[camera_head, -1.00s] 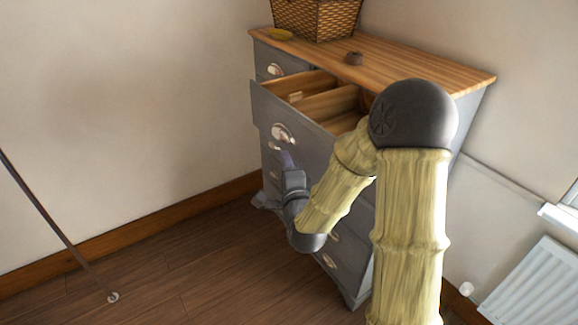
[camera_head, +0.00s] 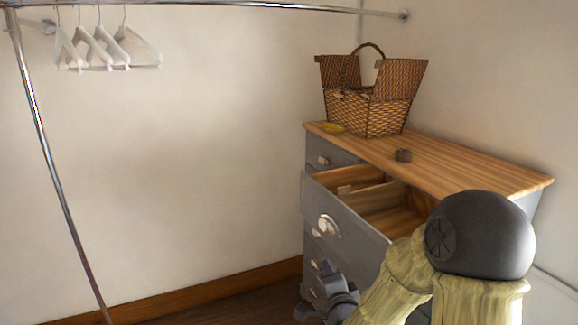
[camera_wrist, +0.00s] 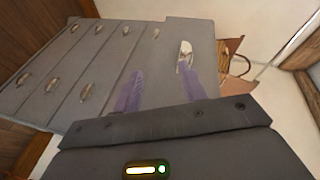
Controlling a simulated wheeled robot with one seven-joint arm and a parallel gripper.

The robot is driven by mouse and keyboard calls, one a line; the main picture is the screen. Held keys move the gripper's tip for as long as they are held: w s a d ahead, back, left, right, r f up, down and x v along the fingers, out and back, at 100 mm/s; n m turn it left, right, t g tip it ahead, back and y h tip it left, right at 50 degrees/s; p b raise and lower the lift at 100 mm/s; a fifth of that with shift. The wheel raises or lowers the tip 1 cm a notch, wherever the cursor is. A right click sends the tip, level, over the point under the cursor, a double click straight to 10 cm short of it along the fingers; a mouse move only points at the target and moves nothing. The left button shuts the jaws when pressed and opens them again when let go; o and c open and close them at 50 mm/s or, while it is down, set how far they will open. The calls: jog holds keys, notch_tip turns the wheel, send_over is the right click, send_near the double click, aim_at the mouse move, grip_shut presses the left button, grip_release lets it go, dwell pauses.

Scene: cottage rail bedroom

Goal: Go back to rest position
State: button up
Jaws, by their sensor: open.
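My gripper (camera_head: 328,268) shows at the bottom of the head view, low in front of the grey dresser (camera_head: 349,264). In the wrist view its two purple fingers (camera_wrist: 164,84) stand apart with nothing between them, facing the drawer fronts. My arm bends down to it from the right. An upper drawer (camera_head: 345,219) is pulled out, with bare wood and dividers showing inside. Its pale cup handle (camera_head: 328,227) shows in the head view and in the wrist view (camera_wrist: 185,52), beyond the fingers and apart from them.
A metal rail (camera_head: 45,148) with white hangers (camera_head: 98,50) stands at left. Open floor space lies left of the dresser.

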jog(key=s+d+n+g+p, duration=0.2)
jog(key=s+n+g, duration=0.4)
jog(key=s, duration=0.4)
jog(key=s+d+f+n+g+h+p, duration=0.1)
jog(key=s+d+n+g, duration=0.1)
jog(key=s+n+g, duration=0.5)
jog(key=s+n, duration=0.1)
jog(key=s, duration=0.2)
jog(key=shift+s+d+f+p, duration=0.2)
jog(key=shift+d+f+p, duration=0.1)
jog(key=shift+d+p, duration=0.05)
